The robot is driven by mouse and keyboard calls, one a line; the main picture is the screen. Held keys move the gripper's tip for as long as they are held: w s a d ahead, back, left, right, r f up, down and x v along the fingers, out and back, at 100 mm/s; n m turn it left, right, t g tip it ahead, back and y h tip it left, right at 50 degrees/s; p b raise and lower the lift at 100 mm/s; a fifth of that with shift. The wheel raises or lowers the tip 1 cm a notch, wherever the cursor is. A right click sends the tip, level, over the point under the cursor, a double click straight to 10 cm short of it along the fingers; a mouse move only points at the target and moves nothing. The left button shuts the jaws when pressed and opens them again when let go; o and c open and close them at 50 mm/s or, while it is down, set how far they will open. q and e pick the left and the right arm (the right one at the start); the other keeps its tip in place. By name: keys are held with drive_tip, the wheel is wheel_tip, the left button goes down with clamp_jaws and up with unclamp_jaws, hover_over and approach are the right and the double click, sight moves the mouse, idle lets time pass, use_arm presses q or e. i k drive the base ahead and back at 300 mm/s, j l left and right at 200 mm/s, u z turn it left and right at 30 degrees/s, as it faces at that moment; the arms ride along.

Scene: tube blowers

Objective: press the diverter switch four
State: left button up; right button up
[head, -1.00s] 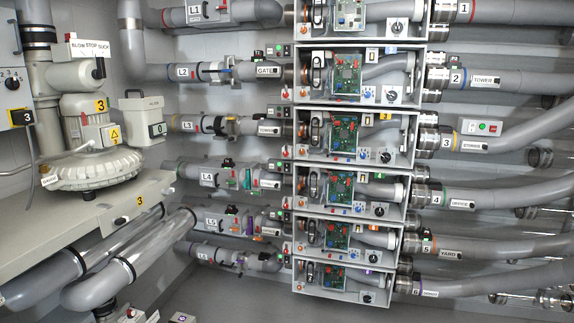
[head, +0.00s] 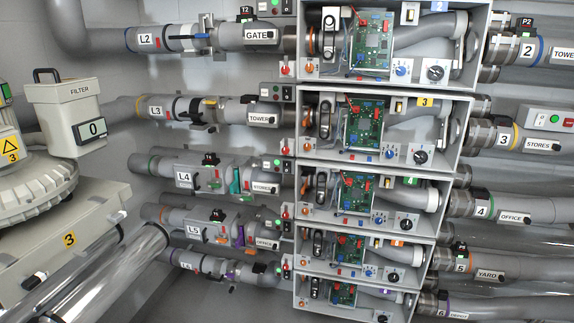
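The fourth diverter box (head: 300,200) is an open grey box in the stack at centre, on the line between the L4 pipe (head: 184,180) and the pipe labelled 4, OFFICE (head: 483,207). Its green number tag (head: 411,181) reads 4. Inside are a green circuit board (head: 356,192), a small pale rocker switch (head: 386,182), a blue knob (head: 379,220), a black round knob (head: 406,224) and a tall black-framed part (head: 319,188). Which of these is the diverter switch, I cannot tell. Neither of my grippers is in view.
Similar boxes sit above and below, including box three (head: 300,125) and box five (head: 297,247). Small red and green button plates (head: 287,146) line the left side. A filter canister (head: 66,108) and blower (head: 35,190) stand at left.

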sight(286, 169)
drive_tip(key=i+l, duration=0.45)
drive_tip(key=i, duration=0.25)
drive_tip(key=i+l+u, duration=0.1)
drive_tip(key=i+l, duration=0.3)
drive_tip(key=i, duration=0.25)
drive_tip(key=i+l, duration=0.5)
drive_tip(key=i, duration=0.2)
drive_tip(key=u, duration=0.05)
